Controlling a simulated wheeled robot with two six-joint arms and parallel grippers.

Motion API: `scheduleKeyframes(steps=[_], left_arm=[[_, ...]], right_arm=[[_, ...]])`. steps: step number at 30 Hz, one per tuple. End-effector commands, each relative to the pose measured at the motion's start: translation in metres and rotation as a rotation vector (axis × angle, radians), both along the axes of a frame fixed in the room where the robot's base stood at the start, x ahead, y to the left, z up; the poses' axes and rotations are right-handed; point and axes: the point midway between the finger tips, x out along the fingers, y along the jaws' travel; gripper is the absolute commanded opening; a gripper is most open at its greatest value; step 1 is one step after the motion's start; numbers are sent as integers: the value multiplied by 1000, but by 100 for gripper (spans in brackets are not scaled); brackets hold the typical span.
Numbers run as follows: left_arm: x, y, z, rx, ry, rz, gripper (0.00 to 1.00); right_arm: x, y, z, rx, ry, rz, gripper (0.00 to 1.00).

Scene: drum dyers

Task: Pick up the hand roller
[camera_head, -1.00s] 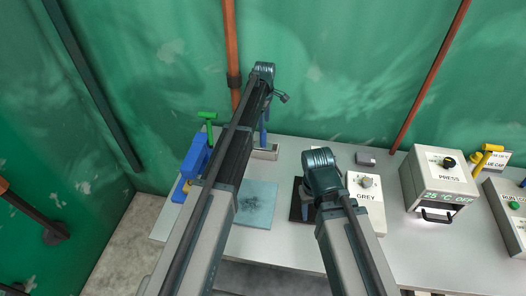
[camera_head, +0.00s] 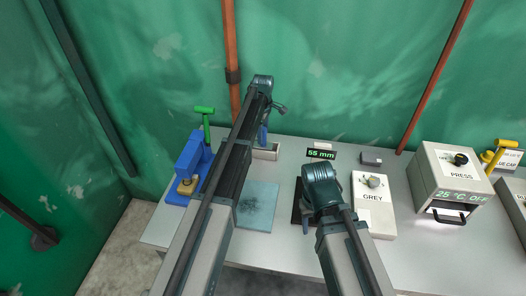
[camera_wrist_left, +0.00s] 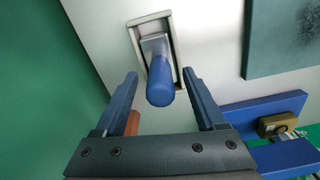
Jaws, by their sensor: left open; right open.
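A blue press with a green lever (camera_head: 205,123) stands left on the table (camera_head: 160,230). A teal sheet (camera_head: 259,205) lies in front of the tray. The GREY box (camera_head: 375,210), a "55 mm" display (camera_head: 321,154) and the PRESS oven (camera_head: 462,175) stand to the right.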

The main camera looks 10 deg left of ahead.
Motion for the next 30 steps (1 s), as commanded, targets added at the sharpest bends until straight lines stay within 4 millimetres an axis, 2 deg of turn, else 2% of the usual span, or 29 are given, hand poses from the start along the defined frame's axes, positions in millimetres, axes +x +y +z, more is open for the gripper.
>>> scheduleKeyframes(steps=[1,4,13,24,25,30], left_arm=[[0,0,-13,0,0,0,72],[0,0,-21,0,0,0,72],[0,0,-21,0,0,0,70],[0,0,-21,0,0,0,4],[0,0,-21,0,0,0,0],[0,0,-21,0,0,0,0]], right_arm=[[0,0,-13,0,0,0,50],[0,0,-21,0,0,-1,50],[0,0,-21,0,0,-1,50],[0,0,-21,0,0,-1,50],[0,0,-21,0,0,-1,50],[0,0,-21,0,0,-1,50]])
